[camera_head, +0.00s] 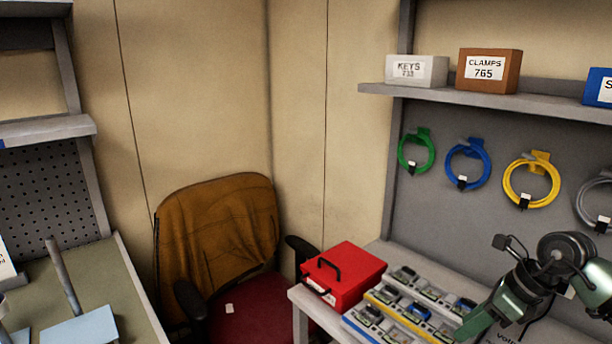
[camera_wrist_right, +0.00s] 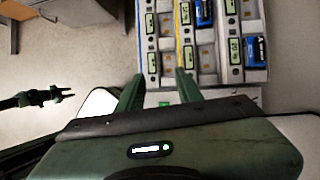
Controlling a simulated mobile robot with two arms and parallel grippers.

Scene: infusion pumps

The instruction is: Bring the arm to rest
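My right gripper (camera_head: 478,324) is at the lower right in the head view, above the right end of the bench with the pump racks. In the right wrist view its two green fingers (camera_wrist_right: 158,88) stand apart, with nothing seen between them. The pump racks (camera_wrist_right: 205,40) lie beyond the fingertips; I cannot tell whether they touch. A dark, fork-ended shape (camera_wrist_right: 45,97) at the left of the right wrist view may be my left gripper. It is too small to read. The left gripper does not show in the head view.
A red box (camera_head: 342,275) with a black handle stands beside the racks (camera_head: 412,308). Coiled cables (camera_head: 531,180) hang on the grey panel below a shelf (camera_head: 480,97) with labelled boxes. A chair (camera_head: 220,230) stands in the corner; another bench (camera_head: 85,285) is left.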

